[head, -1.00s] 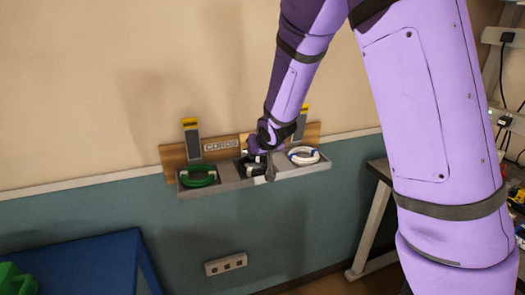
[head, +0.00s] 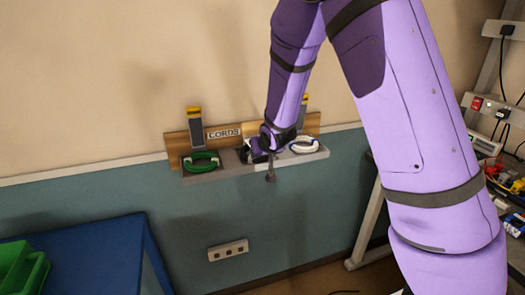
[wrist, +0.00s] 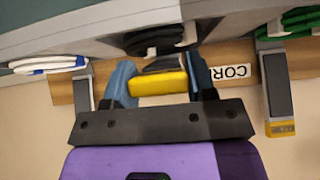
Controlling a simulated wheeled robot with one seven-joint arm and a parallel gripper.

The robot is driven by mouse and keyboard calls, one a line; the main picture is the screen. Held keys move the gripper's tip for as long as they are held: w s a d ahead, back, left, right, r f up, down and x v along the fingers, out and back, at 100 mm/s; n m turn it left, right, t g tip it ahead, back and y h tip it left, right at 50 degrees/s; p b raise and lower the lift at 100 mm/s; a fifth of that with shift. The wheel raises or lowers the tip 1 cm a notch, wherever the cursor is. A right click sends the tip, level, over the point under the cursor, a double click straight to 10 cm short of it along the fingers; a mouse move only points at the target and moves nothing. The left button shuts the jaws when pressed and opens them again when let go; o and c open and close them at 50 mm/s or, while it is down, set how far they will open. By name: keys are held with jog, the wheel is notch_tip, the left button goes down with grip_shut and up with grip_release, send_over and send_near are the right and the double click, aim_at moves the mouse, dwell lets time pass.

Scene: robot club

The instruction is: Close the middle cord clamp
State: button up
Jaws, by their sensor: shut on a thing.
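The middle clamp's yellow end (wrist: 158,82) sits between the fingers of my gripper (wrist: 162,86) in the wrist view, which sees the rack upside down. My gripper is shut on it. The clamp's grey lever is foreshortened behind the yellow end, so I cannot tell its exact angle. The black cord (wrist: 160,38) lies in the middle compartment behind it. In the head view my gripper (head: 262,150) is at the middle of the rack and hides most of the middle clamp and black cord.
The left clamp (head: 195,125) stands upright behind a green cord (head: 201,163). The right clamp (head: 303,112) stands upright behind a white cord (head: 303,145). A "CORDS" label (head: 224,133) is on the backboard. A blue table (head: 90,250) stands lower left, cluttered shelves (head: 505,185) at right.

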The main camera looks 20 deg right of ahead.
jog(key=shift+s+f, duration=0.1)
jog(key=o, duration=1.3)
jog(key=shift+v, duration=5.4)
